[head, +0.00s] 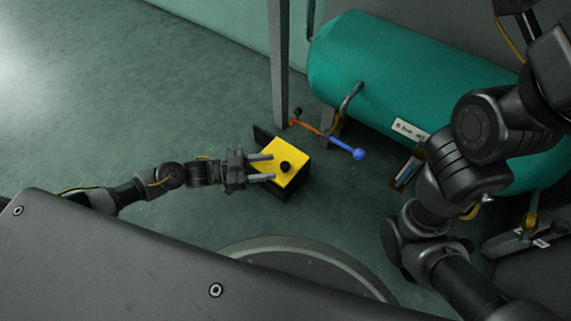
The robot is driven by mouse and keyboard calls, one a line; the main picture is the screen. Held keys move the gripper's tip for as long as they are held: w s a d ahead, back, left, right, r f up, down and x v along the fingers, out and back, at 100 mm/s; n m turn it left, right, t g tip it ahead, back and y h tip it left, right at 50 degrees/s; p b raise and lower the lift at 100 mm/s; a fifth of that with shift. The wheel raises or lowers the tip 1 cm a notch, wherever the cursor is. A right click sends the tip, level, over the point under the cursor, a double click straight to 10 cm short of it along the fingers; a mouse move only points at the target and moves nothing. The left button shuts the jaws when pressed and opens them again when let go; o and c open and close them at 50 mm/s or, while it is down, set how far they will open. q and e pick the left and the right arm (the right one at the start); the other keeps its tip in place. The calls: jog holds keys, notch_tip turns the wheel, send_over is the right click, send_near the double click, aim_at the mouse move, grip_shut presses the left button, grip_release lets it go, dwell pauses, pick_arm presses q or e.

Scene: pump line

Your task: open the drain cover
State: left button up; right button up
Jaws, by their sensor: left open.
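The drain cover is probably the yellow plate (288,150) with a round black knob (285,166) on its face. It sits on a dark box-like base (297,183) on the floor, and looks closed over it. My left gripper (272,168) is open, reaching in from the left. Its two fingers lie over the left part of the yellow plate and point at the knob, which appears just beyond their tips. I see no contact with the knob. My right arm fills the right side, but its gripper is out of view.
A green tank (390,70) lies behind on the right. A pipe with an orange handle (306,127) and a blue ball-ended lever (345,148) stands close behind the box. A grey post (279,70) rises behind it. The floor at left (130,110) is clear.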

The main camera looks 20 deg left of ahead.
aim_at(285, 165)
pick_arm(q)
jog(key=b+x, duration=0.1)
jog(key=x, duration=0.5)
jog(key=shift+c, duration=0.2)
grip_shut()
